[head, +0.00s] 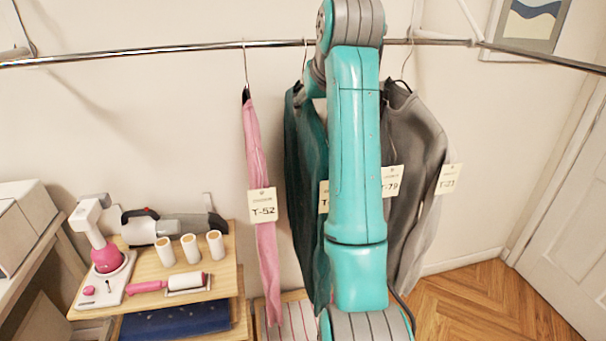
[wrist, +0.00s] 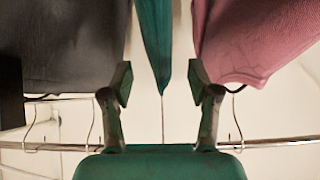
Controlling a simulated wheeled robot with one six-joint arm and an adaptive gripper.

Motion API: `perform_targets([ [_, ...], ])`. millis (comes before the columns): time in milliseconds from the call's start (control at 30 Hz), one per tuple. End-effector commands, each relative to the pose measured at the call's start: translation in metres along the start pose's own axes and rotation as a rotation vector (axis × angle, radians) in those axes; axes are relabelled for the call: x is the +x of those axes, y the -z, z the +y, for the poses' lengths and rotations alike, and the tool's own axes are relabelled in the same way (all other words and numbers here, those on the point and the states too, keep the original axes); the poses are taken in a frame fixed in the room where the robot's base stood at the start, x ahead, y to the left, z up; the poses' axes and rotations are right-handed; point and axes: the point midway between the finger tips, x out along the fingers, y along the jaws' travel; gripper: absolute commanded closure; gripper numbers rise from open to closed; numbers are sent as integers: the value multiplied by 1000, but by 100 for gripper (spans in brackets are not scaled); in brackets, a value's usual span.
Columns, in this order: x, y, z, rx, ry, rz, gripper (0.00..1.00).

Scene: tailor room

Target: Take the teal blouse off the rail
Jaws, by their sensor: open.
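The teal blouse (head: 306,190) hangs on the rail (head: 170,53) between a pink garment and a grey one, partly behind my arm. In the wrist view, which looks upside down, the teal blouse (wrist: 154,40) narrows to a point with a thin hook line running to the rail (wrist: 270,144). My gripper (wrist: 160,82) is open, its two fingers apart on either side of the narrow end of the blouse. In the head view my gripper is hidden by my arm.
The pink garment (head: 258,190), tagged T-52, hangs left; in the wrist view it (wrist: 255,35) is close to one finger. The grey garment (head: 412,150) hangs right, also near the gripper in the wrist view (wrist: 60,45). A wooden shelf (head: 215,283) with a steamer and rollers stands lower left.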

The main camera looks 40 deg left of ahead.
Motion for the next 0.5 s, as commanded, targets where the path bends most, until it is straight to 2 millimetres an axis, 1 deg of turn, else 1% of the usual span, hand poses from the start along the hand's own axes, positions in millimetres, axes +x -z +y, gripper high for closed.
perform_targets([
  [100,18,-1,-2,0,1,-3,40],
  [233,35,-1,-2,0,1,-3,40],
  [367,43,-1,-2,0,1,-1,40],
  [500,45,-1,-2,0,1,-1,40],
])
